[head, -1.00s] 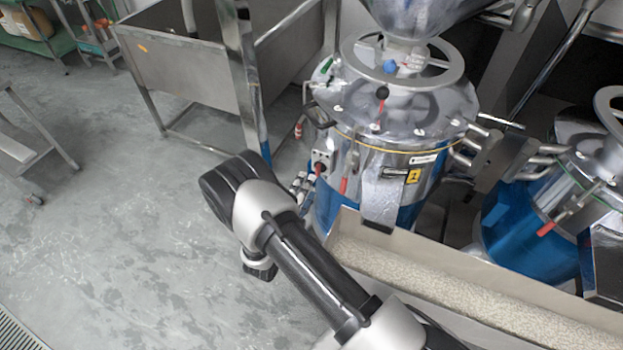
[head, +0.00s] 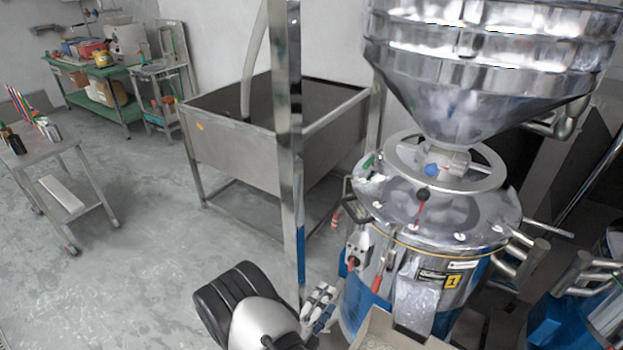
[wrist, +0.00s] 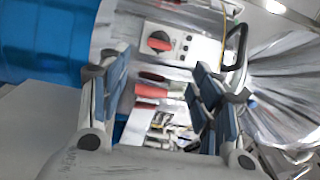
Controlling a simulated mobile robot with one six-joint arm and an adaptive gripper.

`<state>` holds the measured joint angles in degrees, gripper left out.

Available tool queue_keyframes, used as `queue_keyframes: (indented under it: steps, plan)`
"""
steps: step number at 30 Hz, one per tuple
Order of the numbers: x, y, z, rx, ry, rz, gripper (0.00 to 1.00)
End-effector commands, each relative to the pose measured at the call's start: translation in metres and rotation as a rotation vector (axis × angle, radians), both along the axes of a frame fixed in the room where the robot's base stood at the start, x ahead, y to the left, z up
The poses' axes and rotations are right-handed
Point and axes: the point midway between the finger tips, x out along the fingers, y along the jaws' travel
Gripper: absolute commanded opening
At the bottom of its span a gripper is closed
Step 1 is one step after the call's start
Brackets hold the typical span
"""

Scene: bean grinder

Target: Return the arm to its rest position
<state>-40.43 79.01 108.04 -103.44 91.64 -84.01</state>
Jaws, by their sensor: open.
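My gripper (wrist: 162,100) shows in the wrist view with its two blue-padded fingers apart and nothing between them. Beyond the fingers are the grinder's control box with a red knob (wrist: 159,41) and red-handled parts. In the head view my arm reaches up from the bottom, left of the steel grinder (head: 440,210), and its lower part is cut off by the frame. I cannot tell whether the fingers touch the grinder.
A steel sink (head: 235,150) stands behind the arm, with a metal post (head: 289,120) in front. A trough edge (head: 385,330) is at the bottom. A small steel table (head: 45,150) and a green bench (head: 90,65) stand at left. Open floor (head: 140,250) lies between.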

Motion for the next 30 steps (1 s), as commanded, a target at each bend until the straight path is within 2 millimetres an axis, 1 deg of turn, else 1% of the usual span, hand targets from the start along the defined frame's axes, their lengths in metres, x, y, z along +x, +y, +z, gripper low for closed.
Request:
queue_keyframes:
  steps: [2,5,8,9,11,12,14,15,17,18,20,21,23,24,26,27,30]
  plan:
    - [0.001,-0.002,0.005,0.014,-0.010,-0.014,0.58]
    - [0.004,-0.015,0.027,0.079,-0.059,-0.086,0.58]
    - [0.003,-0.040,0.066,0.210,-0.157,-0.226,0.58]
    - [0.001,-0.052,0.084,0.278,-0.210,-0.296,0.58]
    - [-0.008,-0.072,0.111,0.382,-0.297,-0.407,0.58]
    - [-0.015,-0.085,0.127,0.451,-0.358,-0.482,0.58]
    - [-0.028,-0.103,0.149,0.554,-0.452,-0.591,0.58]
    - [-0.038,-0.113,0.162,0.624,-0.518,-0.663,0.58]
    - [-0.055,-0.128,0.180,0.725,-0.621,-0.771,0.58]
    - [-0.067,-0.136,0.191,0.791,-0.692,-0.841,0.58]
    - [-0.086,-0.146,0.206,0.890,-0.801,-0.947,0.58]
    - [-0.098,-0.151,0.214,0.955,-0.876,-1.017,0.58]
    - [-0.117,-0.157,0.226,1.052,-0.992,-1.122,0.58]
    - [-0.130,-0.160,0.232,1.115,-1.072,-1.191,0.58]
    - [-0.149,-0.162,0.241,1.206,-1.193,-1.293,0.58]
    - [-0.161,-0.161,0.246,1.266,-1.275,-1.363,0.58]
    - [-0.188,-0.157,0.258,1.413,-1.486,-1.533,0.58]
